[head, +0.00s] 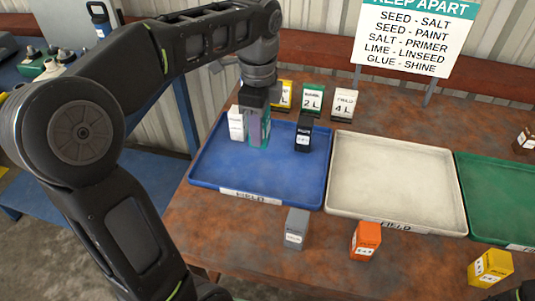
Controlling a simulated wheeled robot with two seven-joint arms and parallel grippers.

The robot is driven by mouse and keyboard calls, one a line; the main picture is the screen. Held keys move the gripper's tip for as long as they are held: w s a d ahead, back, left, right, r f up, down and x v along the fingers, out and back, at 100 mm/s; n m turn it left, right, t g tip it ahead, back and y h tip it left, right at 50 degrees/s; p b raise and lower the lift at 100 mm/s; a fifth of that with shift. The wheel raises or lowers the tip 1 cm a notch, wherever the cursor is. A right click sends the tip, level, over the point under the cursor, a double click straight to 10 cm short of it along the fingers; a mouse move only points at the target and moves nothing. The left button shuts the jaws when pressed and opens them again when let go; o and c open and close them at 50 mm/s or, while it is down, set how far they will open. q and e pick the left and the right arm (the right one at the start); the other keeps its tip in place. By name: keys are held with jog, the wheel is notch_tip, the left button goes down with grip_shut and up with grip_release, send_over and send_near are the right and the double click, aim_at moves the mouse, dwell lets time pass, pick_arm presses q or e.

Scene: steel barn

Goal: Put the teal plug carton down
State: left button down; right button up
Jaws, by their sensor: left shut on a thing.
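The teal plug carton (264,133) is upright at the blue tray (205,181), towards its back left part. My left gripper (258,128) points down and is shut on the carton, its fingers covering much of it. I cannot tell whether the carton's bottom touches the tray floor. A white carton (236,123) stands in the tray just left of it, and a black carton (303,136) stands to its right. My right gripper is not in view.
A cream tray (390,180) and a green tray (510,195) lie to the right. Grey (296,229), orange (366,240) and yellow (490,268) cartons stand in front. The blue tray's front half is clear.

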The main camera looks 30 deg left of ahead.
pick_arm(q)
jog(key=shift+a, duration=0.1)
jog(key=shift+f, duration=0.1)
dwell(0.3)
jog(key=shift+s+f+b, duration=0.1)
jog(key=shift+f+b, duration=0.2)
notch_tip(320, 180, down, 3)
jog(key=shift+r+b, duration=0.1)
jog(key=shift+b, duration=1.05)
notch_tip(320, 180, down, 2)
jog(key=shift+f+p, duration=0.1)
jog(key=shift+p, duration=0.2)
jog(key=shift+f, duration=0.3)
jog(key=shift+f, duration=1.85)
